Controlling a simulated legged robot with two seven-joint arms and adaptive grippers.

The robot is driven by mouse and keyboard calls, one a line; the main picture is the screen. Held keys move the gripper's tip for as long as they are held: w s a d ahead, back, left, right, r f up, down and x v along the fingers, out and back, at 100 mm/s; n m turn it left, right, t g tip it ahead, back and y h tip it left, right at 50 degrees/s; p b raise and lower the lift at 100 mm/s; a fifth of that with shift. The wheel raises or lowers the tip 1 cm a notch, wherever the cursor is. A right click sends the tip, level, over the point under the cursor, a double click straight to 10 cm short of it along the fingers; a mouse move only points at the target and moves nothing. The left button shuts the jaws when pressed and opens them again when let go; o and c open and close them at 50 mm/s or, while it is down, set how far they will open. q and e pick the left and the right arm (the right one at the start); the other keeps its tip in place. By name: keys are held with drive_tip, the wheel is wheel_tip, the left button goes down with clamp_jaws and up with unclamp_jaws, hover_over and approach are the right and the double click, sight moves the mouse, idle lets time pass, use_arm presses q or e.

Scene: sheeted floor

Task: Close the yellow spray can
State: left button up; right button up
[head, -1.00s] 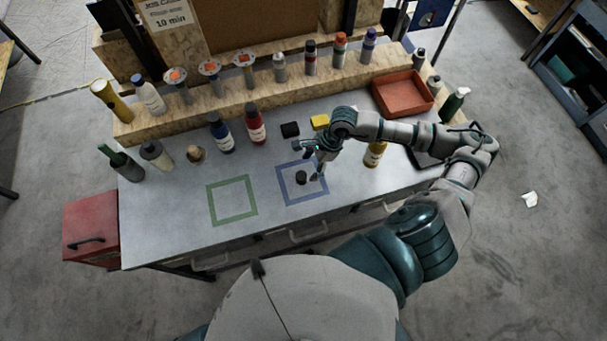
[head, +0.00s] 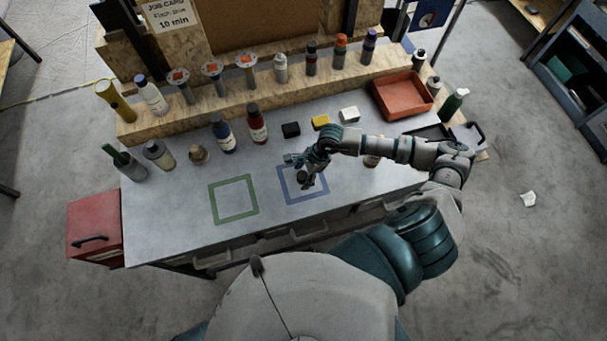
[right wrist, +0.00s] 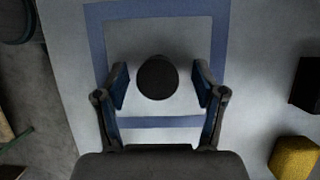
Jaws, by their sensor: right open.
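A small round black cap (right wrist: 157,77) lies inside the blue taped square (right wrist: 160,10). In the right wrist view it sits between the two spread fingers of my right gripper (right wrist: 160,88), with gaps on both sides. In the head view my right gripper (head: 306,180) is low over the blue square and hides most of the cap. The yellow spray can (head: 372,161) stands on the bench to the right, mostly hidden behind my right forearm; its top cannot be seen. My left gripper is not in view.
Blue (head: 222,135) and red (head: 256,126) bottles stand behind the squares, beside black (head: 291,130), yellow (head: 320,122) and white (head: 349,114) blocks. A red tray (head: 402,95) sits at back right. The green taped square (head: 233,199) is empty. Several bottles line the wooden shelf.

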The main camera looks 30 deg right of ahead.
sight(299, 176)
drive_tip(key=shift+a, duration=0.3)
drive_tip(key=shift+c, duration=0.3)
drive_tip(key=shift+d, duration=0.1)
drive_tip(key=c, duration=0.7)
drive_tip(key=shift+d, duration=0.1)
drive_tip(key=shift+c, duration=0.3)
drive_tip(key=shift+r, duration=0.55)
wheel_tip(299, 176, up, 2)
drive_tip(key=shift+b, duration=0.45)
drive_tip(key=s+d, duration=0.3)
drive_tip(key=s+d+r+b, duration=0.1)
drive_tip(key=s+d, duration=0.3)
drive_tip(key=s+d+r+b, duration=0.1)
drive_tip(key=s+d, duration=0.3)
drive_tip(key=shift+s+d, duration=0.15)
drive_tip(key=shift+d, duration=0.05)
